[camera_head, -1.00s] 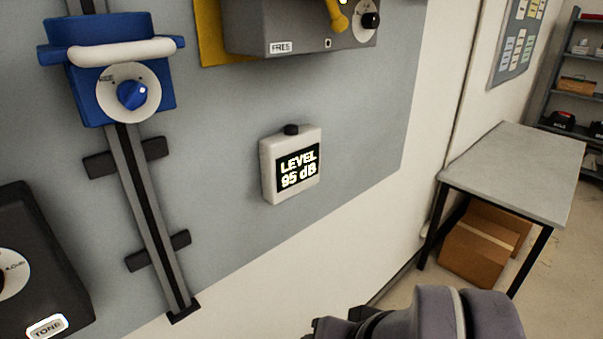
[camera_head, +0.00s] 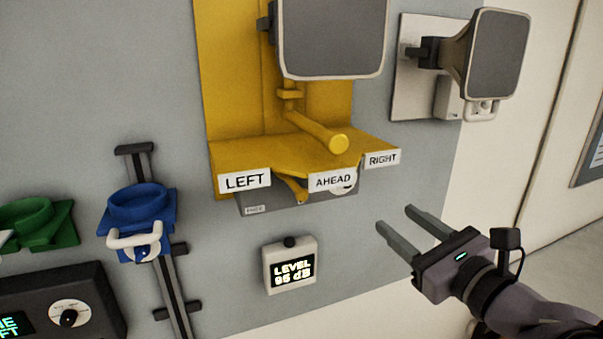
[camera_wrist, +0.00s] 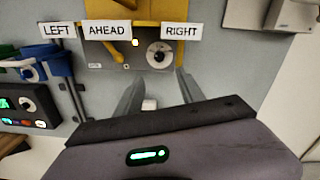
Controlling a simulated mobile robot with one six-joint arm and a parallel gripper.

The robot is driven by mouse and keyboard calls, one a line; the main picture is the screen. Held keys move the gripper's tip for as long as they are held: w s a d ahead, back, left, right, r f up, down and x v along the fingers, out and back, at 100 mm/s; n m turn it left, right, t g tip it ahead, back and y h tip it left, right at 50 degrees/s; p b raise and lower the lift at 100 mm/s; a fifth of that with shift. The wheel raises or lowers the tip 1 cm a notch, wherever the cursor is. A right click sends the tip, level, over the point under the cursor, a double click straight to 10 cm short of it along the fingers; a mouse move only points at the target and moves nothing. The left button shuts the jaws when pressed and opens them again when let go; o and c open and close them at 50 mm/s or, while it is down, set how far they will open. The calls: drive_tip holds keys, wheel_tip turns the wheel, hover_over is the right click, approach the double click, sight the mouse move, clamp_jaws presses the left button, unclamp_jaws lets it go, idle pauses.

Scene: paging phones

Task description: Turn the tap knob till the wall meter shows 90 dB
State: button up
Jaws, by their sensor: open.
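The white wall meter (camera_head: 291,268) reads LEVEL and about 95 dB; its last digit is blurred. It also shows between my fingers in the wrist view (camera_wrist: 149,104). A dark knob on a white dial (camera_wrist: 159,55) sits on the grey box marked FREE; in the head view the AHEAD sign partly hides this dial (camera_head: 348,188). A blue holder (camera_head: 140,210) carries another dial, partly behind its white bar. No label shows which is the tap knob. My gripper (camera_head: 395,219) is open and empty, right of the meter and below the RIGHT sign, apart from both.
The yellow bracket (camera_head: 230,90) juts out with LEFT, AHEAD and RIGHT signs and a lever (camera_head: 320,135). A grey speaker (camera_head: 330,38) hangs above it, another (camera_head: 497,55) at right. A green holder (camera_head: 35,222) and black tone box (camera_head: 60,305) stand left.

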drive_tip(key=p+x, duration=0.1)
drive_tip(key=x, duration=1.4)
drive_tip(key=shift+w+f, duration=0.15)
drive_tip(key=shift+w, duration=0.15)
drive_tip(key=shift+a, duration=0.15)
clamp_jaws()
